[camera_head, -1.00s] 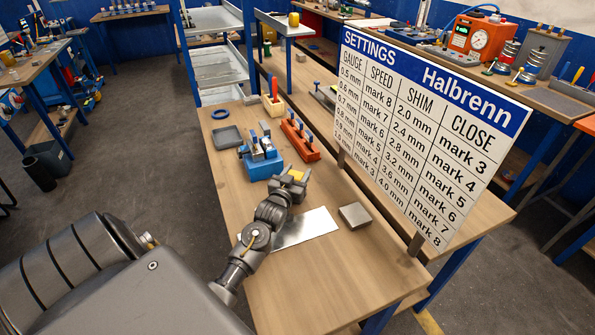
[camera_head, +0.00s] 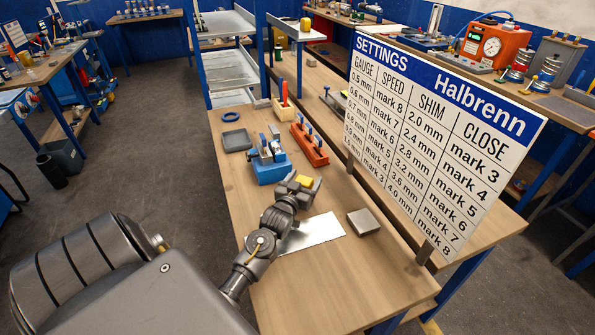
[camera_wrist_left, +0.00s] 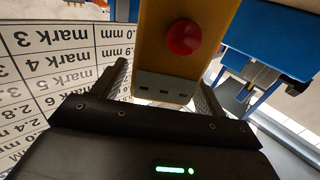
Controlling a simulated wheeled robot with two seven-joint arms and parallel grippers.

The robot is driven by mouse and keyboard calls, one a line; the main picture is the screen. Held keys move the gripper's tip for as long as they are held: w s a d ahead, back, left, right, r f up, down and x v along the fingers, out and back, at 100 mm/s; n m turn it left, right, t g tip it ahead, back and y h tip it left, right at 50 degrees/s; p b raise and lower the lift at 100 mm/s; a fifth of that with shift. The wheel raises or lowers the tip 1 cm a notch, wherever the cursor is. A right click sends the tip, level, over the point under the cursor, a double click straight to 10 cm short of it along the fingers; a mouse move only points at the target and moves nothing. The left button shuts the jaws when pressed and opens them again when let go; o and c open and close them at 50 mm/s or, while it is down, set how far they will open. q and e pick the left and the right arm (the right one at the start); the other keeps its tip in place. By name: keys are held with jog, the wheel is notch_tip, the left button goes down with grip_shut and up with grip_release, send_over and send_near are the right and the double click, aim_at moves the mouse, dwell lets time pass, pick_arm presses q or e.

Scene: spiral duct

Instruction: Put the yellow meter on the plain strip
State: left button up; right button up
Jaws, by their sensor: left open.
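The yellow meter (camera_head: 306,181) is at my left gripper (camera_head: 303,185), above the bench. In the left wrist view the yellow meter (camera_wrist_left: 185,45), with a red round button, is between the two fingers of my left gripper (camera_wrist_left: 163,88). The jaws are open, with a gap showing beside the meter on the left. What supports the meter is hidden. A bare, shiny metal sheet, seemingly the plain strip (camera_head: 318,231), lies flat on the bench, partly behind my left wrist. My right gripper is not in view.
A blue fixture (camera_head: 270,170) stands just beyond the gripper, with an orange rack (camera_head: 309,145) behind it. A grey block (camera_head: 363,221) lies right of the sheet. A large settings board (camera_head: 440,140) stands along the bench's right side. The near bench top (camera_head: 330,285) is clear.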

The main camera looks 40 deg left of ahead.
pick_arm(q)
jog(key=b+v, duration=0.2)
jog(key=v, duration=0.9)
